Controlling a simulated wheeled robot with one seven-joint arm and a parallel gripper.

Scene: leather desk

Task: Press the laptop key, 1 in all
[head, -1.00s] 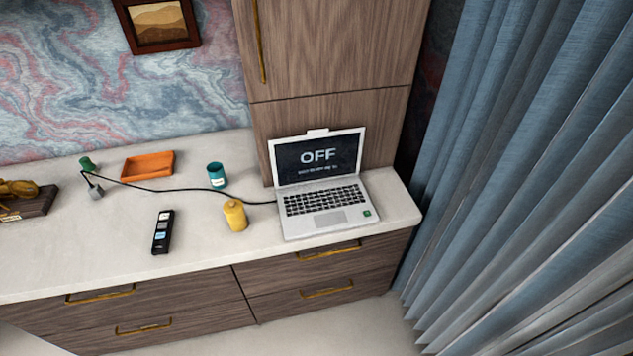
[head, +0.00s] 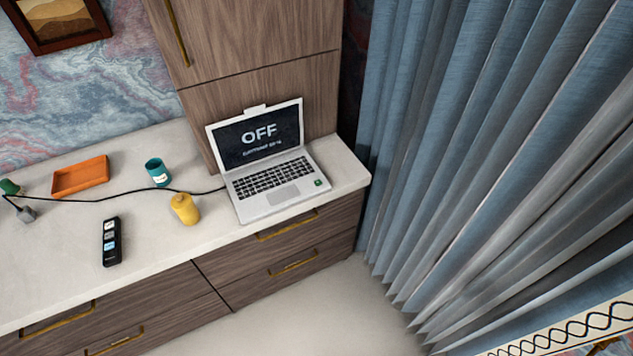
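An open white laptop (head: 265,206) stands on the right part of the pale counter. Its dark screen (head: 256,137) reads "OFF" with a smaller line of text below that I cannot read surely. The black keyboard (head: 271,177) lies in front of the screen, above a grey touchpad. A small green key (head: 318,182) sits at the laptop's front right corner. A black cable runs into the laptop's left side. My gripper is not in view.
Blue curtains (head: 450,130) hang to the right. Open floor (head: 320,310) lies before the drawers.

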